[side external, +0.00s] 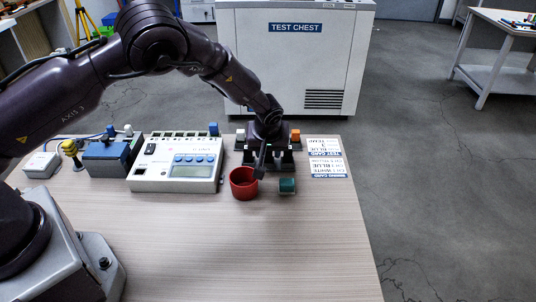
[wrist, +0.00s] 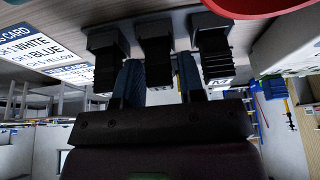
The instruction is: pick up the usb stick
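I cannot make out a USB stick for certain in either view. My gripper (side external: 262,160) points down over a dark rack (side external: 292,160) at the far edge of the table in the side external view. In the wrist view my gripper (wrist: 160,82) shows two blue-black fingers, spread apart. A dark ribbed plug-like piece (wrist: 155,48) appears between or just beyond them; contact cannot be told. Similar dark pieces stand on the left (wrist: 106,45) and right (wrist: 212,45). The gripper and arm hide part of the rack.
A red cup (side external: 243,190) and a small green block (side external: 287,186) are in front of the rack. A white meter box (side external: 175,172) stands left, a blue-grey box (side external: 105,158) beyond it. Printed cards (side external: 326,160) lie right. The table's front (side external: 240,255) is clear.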

